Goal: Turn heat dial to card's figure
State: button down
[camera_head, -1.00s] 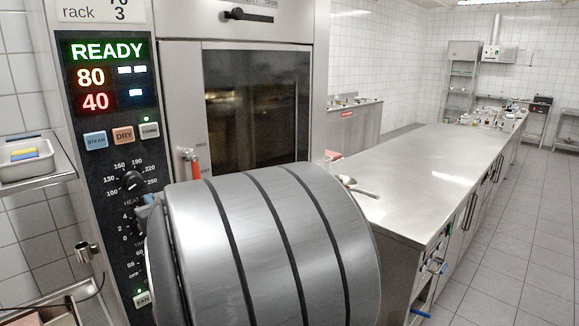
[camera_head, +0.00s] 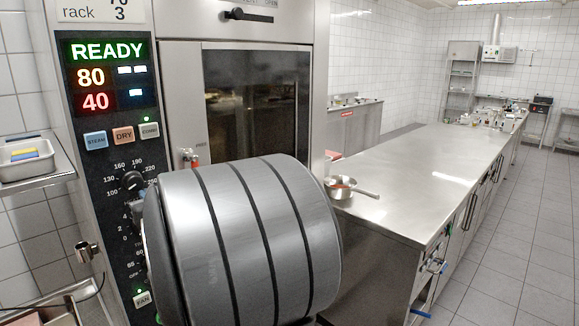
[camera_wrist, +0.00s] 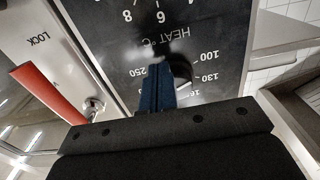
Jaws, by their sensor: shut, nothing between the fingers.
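The black heat dial (camera_head: 132,180) is on the oven's dark control panel (camera_head: 103,147) in the head view, inside a ring of figures; my arm covers its lower right side. In the wrist view the heat dial (camera_wrist: 182,72) shows upside down, partly behind my fingers. My gripper (camera_wrist: 158,68) is shut and empty, its blue fingertips pointing at the panel just beside the dial. Whether they touch it I cannot tell.
A red lock handle (camera_wrist: 48,93) stands out near my gripper in the wrist view. Lower panel figures are partly behind my arm. A shelf tray (camera_head: 27,160) sits left of the panel. A pan (camera_head: 343,188) stands on the steel counter (camera_head: 415,165) at right.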

jog(key=shift+r, duration=0.15)
jog(key=shift+s+a, duration=0.3)
jog(key=shift+a, duration=0.05)
jog(key=shift+s+a, duration=0.5)
jog(key=shift+s+a+r, duration=0.1)
jog(key=shift+s+r, duration=0.05)
jog(key=shift+r, duration=0.05)
dwell(0.6)
jog(key=shift+s+a+f, duration=0.1)
jog(key=shift+s+f, duration=0.05)
jog(key=shift+f, duration=0.3)
jog(key=shift+v, duration=2.95)
jog(key=shift+f, duration=0.1)
